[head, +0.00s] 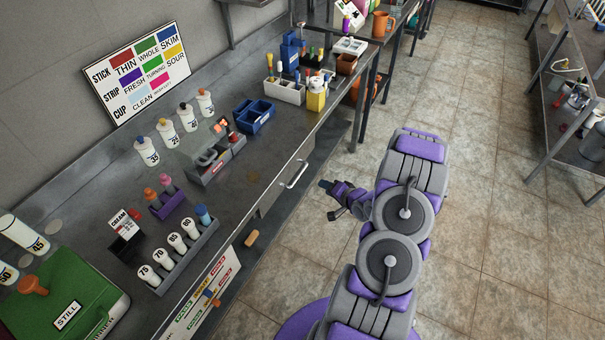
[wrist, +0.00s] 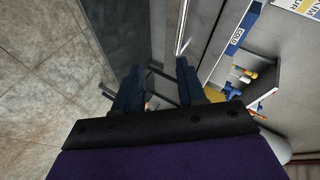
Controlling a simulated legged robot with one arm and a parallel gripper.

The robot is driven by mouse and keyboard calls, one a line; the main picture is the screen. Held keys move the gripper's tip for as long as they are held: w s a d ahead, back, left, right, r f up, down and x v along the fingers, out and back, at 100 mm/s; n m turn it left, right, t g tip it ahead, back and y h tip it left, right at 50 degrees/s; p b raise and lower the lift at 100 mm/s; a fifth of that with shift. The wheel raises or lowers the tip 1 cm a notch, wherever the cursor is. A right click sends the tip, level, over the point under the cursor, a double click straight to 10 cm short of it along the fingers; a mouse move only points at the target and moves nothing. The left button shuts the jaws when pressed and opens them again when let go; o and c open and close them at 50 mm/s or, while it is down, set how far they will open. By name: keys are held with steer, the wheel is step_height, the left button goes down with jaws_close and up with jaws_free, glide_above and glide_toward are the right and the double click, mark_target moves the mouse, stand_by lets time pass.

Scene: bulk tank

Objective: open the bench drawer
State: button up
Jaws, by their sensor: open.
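The bench drawer (head: 272,199) is in the front of the steel bench, near the middle of the head view, and its front looks flush with the bench. A pale bar handle (head: 296,175) stands out from it. My gripper (head: 332,199) is to the right of the handle, over the aisle and apart from it. In the wrist view my gripper (wrist: 158,82) shows two dark fingers spread with nothing between them. A bright bar that looks like the handle (wrist: 183,28) lies beyond the right finger there.
The bench top carries a blue bin (head: 254,116), a grey caddy (head: 214,160), several white bottles and a green case (head: 70,295). A label board (head: 205,300) hangs on the bench front. The tiled floor (head: 480,230) is clear; a shelf stands at the right.

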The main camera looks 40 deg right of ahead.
steer(key=s+a+m+t, duration=0.3)
steer(key=b, duration=0.3)
glide_toward(300, 174)
steer(key=f+x, duration=0.1)
steer(key=x, duration=0.8)
steer(key=shift+w+m+t, duration=0.3)
steer(key=shift+w, duration=0.05)
steer(key=shift+w+a, duration=0.15)
steer(key=shift+a, duration=0.15)
steer(key=shift+d, duration=0.3)
steer(key=c, duration=0.5)
jaws_close()
steer(key=shift+a+f, duration=0.1)
steer(key=shift+a, duration=0.05)
